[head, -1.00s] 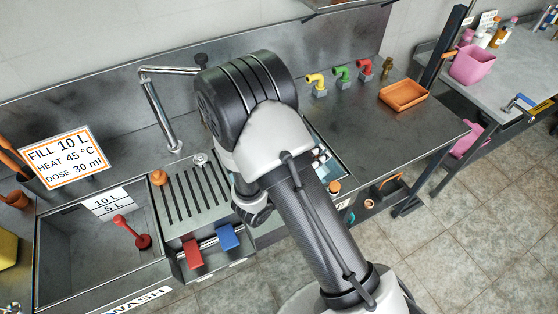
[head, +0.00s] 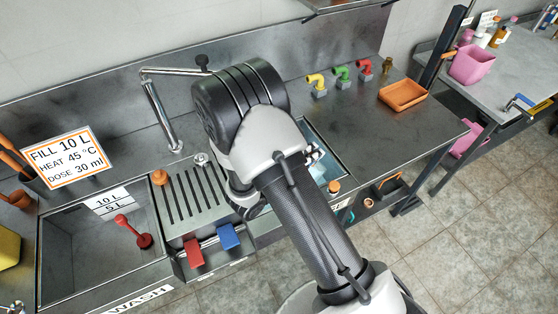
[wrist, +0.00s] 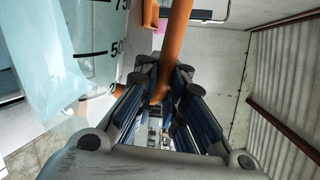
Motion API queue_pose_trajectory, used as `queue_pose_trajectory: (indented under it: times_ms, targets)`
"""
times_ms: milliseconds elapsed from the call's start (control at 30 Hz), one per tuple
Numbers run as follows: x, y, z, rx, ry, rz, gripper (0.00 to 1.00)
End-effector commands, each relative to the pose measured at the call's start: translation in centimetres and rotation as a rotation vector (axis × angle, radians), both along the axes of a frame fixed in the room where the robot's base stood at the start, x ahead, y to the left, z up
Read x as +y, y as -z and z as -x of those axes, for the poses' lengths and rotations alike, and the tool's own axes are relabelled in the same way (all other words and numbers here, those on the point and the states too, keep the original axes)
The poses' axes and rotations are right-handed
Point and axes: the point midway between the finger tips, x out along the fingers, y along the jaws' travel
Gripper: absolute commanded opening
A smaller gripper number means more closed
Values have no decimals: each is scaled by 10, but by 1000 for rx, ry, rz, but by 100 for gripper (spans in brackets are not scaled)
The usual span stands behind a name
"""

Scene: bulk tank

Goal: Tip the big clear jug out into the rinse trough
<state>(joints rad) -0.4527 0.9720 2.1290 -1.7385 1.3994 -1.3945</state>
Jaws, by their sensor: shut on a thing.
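The clear jug (wrist: 95,35) fills the upper left of the wrist view, with dark scale marks and the numbers 75 and 50 on its wall. Its orange handle (wrist: 178,45) runs down between the fingers of my gripper (wrist: 160,98), which is shut on it. In the head view my arm hides the gripper and most of the jug. The rinse trough (head: 336,160) is the basin right of the slotted drainboard, partly covered by my arm. I cannot tell how far the jug is tilted or how full it is.
The wash basin (head: 75,240) with a red plunger-like tool (head: 133,231) is at left. The slotted drainboard (head: 187,205) has red and blue pedals in front. A bent metal spout (head: 160,110), coloured taps (head: 342,73) and an orange tray (head: 402,95) stand behind and right.

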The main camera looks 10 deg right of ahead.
Motion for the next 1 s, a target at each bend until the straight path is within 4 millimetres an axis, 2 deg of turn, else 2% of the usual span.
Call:
queue_pose_trajectory:
  times_ms: [1000]
  targets:
    - [9,-2,-13,95,0,65,0]
